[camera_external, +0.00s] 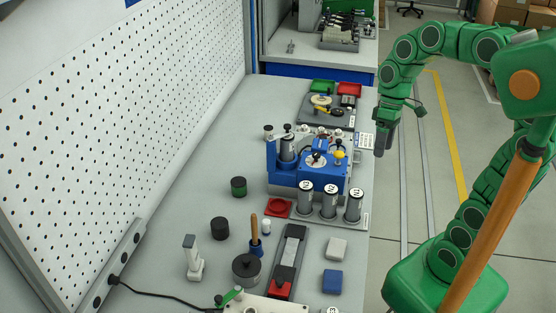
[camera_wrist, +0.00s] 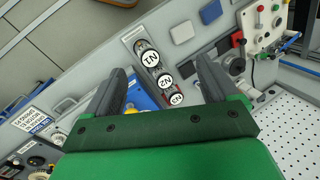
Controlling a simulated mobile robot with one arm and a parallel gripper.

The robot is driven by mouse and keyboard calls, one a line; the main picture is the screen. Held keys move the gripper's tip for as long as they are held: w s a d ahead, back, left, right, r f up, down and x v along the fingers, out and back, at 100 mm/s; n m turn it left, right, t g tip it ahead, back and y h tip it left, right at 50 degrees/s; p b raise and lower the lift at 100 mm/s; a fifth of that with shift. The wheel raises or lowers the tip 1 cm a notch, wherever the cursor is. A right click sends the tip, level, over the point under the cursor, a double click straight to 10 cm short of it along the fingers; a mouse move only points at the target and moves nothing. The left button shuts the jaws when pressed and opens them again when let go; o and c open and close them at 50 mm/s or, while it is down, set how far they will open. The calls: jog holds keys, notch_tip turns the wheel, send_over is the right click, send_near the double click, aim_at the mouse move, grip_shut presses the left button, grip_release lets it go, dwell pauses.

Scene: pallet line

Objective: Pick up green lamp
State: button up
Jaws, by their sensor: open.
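No object is clearly recognisable as a green lamp. A dark cylinder with a green-tinted top (camera_external: 238,186) stands on the bench, left of the blue fixture. A small green part (camera_external: 230,297) shows at the bottom edge in the external view. My gripper (camera_external: 382,146) hangs at the bench's right edge, apart from these. Its two dark fingers are spread and empty in the wrist view (camera_wrist: 160,66).
A blue fixture (camera_external: 283,177) and several upright silver cylinders (camera_external: 329,204) stand nearest my gripper. A grey block (camera_external: 337,248), a blue block (camera_external: 333,281) and a dark tray (camera_external: 293,250) lie nearer the camera. A perforated panel (camera_external: 110,120) bounds the bench on the left.

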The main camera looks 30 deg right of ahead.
jog(key=w+a+r+n+g+y, duration=0.15)
jog(key=w+a+n+y, duration=0.45)
jog(key=w+a, duration=1)
jog(key=n+y, duration=0.3)
jog(key=n, duration=0.8)
send_over(239, 180)
jog(key=d, duration=0.2)
notch_tip(239, 180, down, 5)
jog(key=shift+g, duration=0.45)
jog(key=f, duration=1.4)
jog(key=w+f, duration=0.1)
jog(key=f, duration=0.6)
jog(key=shift+d+f, duration=0.15)
jog(key=shift+d, duration=0.05)
jog(key=shift+x, duration=2.55)
jog(key=c, duration=1.1)
